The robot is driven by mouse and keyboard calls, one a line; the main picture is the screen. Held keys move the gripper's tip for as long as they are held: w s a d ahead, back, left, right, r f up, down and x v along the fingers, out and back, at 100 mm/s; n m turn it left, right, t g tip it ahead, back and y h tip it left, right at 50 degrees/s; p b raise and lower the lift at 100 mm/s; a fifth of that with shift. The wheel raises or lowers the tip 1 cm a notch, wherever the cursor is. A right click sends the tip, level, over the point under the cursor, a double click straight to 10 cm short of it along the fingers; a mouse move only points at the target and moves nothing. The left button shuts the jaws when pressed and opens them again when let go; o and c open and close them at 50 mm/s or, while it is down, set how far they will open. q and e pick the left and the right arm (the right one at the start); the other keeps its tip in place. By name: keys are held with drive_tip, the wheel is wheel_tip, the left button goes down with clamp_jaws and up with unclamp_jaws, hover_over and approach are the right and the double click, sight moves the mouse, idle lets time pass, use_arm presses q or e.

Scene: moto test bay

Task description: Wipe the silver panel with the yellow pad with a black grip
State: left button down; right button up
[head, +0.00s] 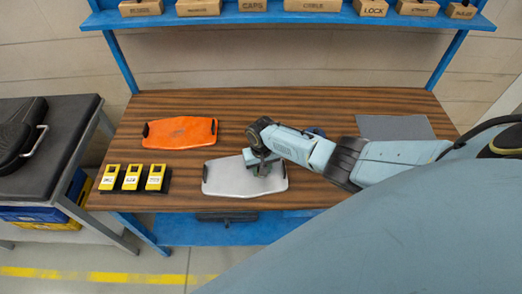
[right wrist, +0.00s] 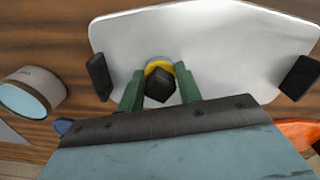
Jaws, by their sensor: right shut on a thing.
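The silver panel (head: 225,178) lies flat on the wooden bench, with a black piece at each end. It also fills the upper part of the right wrist view (right wrist: 215,50). My right gripper (head: 262,167) is over the panel's right half. In the right wrist view its green fingers (right wrist: 160,88) are shut on the black grip (right wrist: 160,85) of the yellow pad (right wrist: 158,66). Only a thin yellow rim of the pad shows. The pad is over the silver surface; I cannot tell whether it touches. My left gripper is not in view.
An orange panel (head: 180,132) lies behind and left of the silver one. Several yellow-and-black blocks (head: 131,178) stand at the bench's front left. A grey sheet (head: 395,128) lies at the right. A round pale container (right wrist: 33,93) stands beside the panel. Boxes fill the shelf above.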

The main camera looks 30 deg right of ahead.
wheel_tip(320, 180, up, 3)
drive_tip(key=shift+a+f+p, duration=0.1)
drive_tip(key=shift+f+p, duration=0.1)
drive_tip(key=shift+p, duration=0.65)
drive_tip(key=shift+w+r+p, duration=0.1)
drive_tip(key=shift+r+p, duration=0.2)
drive_tip(key=shift+r, duration=1.05)
drive_tip(key=shift+r, duration=1.5)
